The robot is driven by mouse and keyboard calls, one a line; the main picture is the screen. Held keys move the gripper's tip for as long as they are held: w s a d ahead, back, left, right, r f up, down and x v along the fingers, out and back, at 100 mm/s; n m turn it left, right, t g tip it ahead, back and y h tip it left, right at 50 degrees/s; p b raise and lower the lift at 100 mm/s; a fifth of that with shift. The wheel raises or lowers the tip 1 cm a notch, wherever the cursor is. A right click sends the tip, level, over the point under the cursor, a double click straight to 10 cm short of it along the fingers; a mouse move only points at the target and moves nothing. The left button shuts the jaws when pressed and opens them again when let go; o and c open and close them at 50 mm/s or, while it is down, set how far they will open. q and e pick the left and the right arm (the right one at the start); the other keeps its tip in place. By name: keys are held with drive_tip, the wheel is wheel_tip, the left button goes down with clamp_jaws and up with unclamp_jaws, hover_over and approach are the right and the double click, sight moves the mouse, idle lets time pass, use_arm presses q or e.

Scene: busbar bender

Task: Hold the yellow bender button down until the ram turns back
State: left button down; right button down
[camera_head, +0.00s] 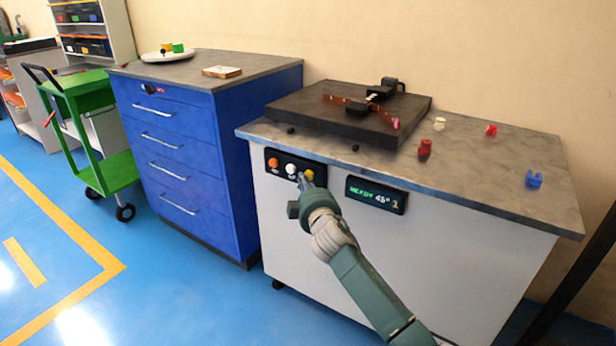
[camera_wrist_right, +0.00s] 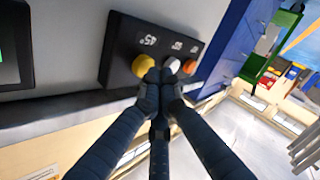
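The yellow button (camera_head: 309,174) is the rightmost of three buttons on a black panel on the cabinet's front. In the right wrist view the yellow button (camera_wrist_right: 144,66) shows beyond my fingertips. My right gripper (camera_head: 304,183) is at the panel, its fingers together and empty. In the wrist view the gripper (camera_wrist_right: 160,78) overlaps the yellow button's edge and lies close to the white button; I cannot tell whether it touches. The bender (camera_head: 330,122) on the cabinet top carries a copper-coloured bar (camera_head: 345,102) and a black ram part (camera_head: 382,90). My left gripper is not in view.
The white button (camera_head: 291,168) and orange button (camera_head: 273,163) sit left of the yellow one. A display (camera_head: 376,195) reads READY 45° 1. Red and blue pieces (camera_head: 533,179) lie on the worktop's right. A blue drawer cabinet (camera_head: 225,130) stands at the left.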

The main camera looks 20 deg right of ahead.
drive_tip(key=shift+w+d, duration=0.25)
drive_tip(key=shift+d, duration=0.1)
idle(2.2)
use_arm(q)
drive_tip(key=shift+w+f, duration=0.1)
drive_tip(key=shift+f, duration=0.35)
use_arm(e)
drive_tip(key=shift+s+a, duration=0.55)
drive_tip(key=shift+a, duration=0.1)
